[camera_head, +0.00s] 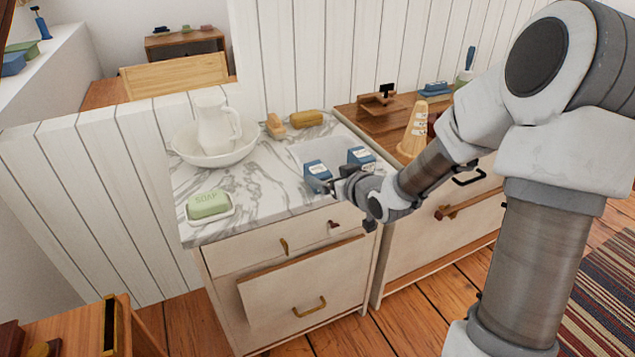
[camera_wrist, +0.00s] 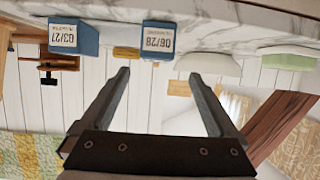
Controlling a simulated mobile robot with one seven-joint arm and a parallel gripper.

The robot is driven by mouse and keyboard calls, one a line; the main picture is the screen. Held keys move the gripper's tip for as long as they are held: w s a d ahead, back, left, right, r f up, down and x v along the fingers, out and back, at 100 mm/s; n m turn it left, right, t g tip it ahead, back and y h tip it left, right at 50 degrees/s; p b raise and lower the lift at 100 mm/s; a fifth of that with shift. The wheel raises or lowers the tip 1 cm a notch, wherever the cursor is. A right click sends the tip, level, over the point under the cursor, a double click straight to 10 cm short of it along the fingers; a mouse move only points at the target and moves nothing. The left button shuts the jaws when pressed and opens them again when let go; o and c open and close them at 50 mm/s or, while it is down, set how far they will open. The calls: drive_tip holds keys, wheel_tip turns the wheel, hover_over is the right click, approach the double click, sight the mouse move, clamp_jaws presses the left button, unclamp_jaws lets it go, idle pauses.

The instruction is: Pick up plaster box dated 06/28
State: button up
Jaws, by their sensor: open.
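Two blue plaster boxes with white labels stand on the marble top. The box dated 06/28 (camera_wrist: 159,38) is ahead of my fingertips and roughly centred between them in the wrist view, which looks upside down. It is the left box (camera_head: 316,174) in the head view, partly behind my gripper (camera_head: 332,185). The other box, dated 03/27 (camera_wrist: 73,36), stands to the left in the wrist view and to the right (camera_head: 361,157) in the head view. My gripper (camera_wrist: 160,74) is open and empty, with its fingers apart. The exact gap to the box is hard to tell.
The marble-topped cabinet (camera_head: 262,194) also bears green soap (camera_head: 209,204) on a dish, a white pitcher (camera_head: 213,125) in a basin, and brushes (camera_head: 306,119) at the back. A wooden-topped dresser (camera_head: 358,115) with a pale cone-shaped item (camera_head: 414,132) stands to the right.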

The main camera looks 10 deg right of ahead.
sight(319, 170)
drive_tip(key=x, duration=0.3)
drive_tip(key=b+x, duration=0.1)
drive_tip(key=x, duration=0.1)
drive_tip(key=b+x, duration=0.1)
drive_tip(key=x, duration=0.1)
drive_tip(key=shift+d+f, duration=0.15)
drive_tip(key=shift+d, duration=0.05)
drive_tip(key=shift+w+a+f, duration=0.15)
drive_tip(key=shift+w, duration=0.45)
drive_tip(key=c, duration=1.5)
